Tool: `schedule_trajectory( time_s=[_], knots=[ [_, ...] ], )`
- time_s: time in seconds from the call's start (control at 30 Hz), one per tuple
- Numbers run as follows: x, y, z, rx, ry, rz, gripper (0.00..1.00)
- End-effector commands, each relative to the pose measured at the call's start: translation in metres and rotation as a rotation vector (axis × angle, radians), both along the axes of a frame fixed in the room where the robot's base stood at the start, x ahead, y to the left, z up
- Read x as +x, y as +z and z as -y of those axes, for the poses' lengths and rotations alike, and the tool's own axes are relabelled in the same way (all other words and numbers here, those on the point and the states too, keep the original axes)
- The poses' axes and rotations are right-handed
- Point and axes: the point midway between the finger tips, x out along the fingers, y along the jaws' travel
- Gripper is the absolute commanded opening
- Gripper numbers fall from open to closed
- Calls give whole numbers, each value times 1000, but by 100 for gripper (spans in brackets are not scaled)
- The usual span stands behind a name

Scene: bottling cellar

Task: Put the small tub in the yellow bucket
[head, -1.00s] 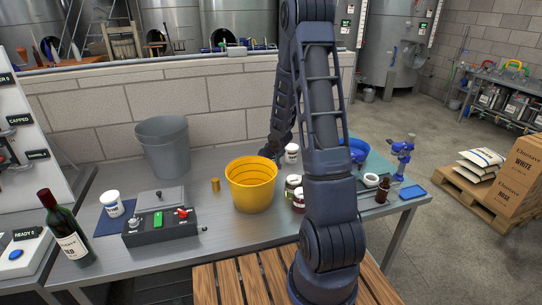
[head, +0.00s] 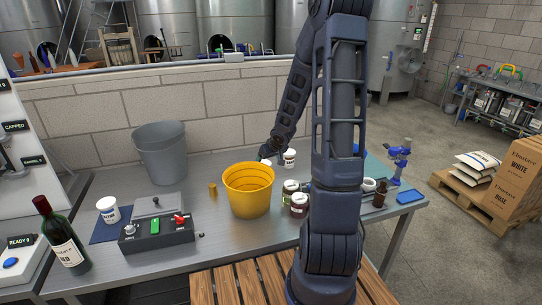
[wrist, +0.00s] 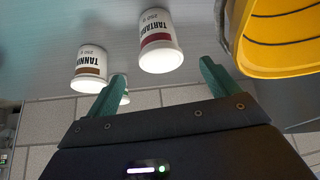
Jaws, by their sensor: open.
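The yellow bucket (head: 248,190) stands open on the steel bench; its rim (wrist: 235,40) fills the wrist view's upper right. My gripper (wrist: 158,72) is open and empty, behind the bucket in the head view (head: 266,152). In the wrist view, a white tub marked TARTARIC (wrist: 160,55) is just beyond the gap between the fingers, and a tub marked TANNIN (wrist: 90,70) is to its left. A smaller-looking white tub (wrist: 124,98) is partly hidden by the left finger. In the head view, one white tub (head: 289,158) stands behind the bucket's right side. Which is the small tub is unclear.
A grey bucket (head: 160,152), a control box (head: 157,230), a white tub on a blue mat (head: 108,210) and a wine bottle (head: 62,235) are to the left. The block wall (head: 180,105) closes the back.

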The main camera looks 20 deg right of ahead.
Motion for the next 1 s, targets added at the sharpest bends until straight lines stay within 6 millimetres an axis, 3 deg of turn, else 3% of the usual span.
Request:
schedule_trajectory(
  time_s=[1.0],
  knots=[
    [-16,24,4,1,-1,-2,88]
  ],
)
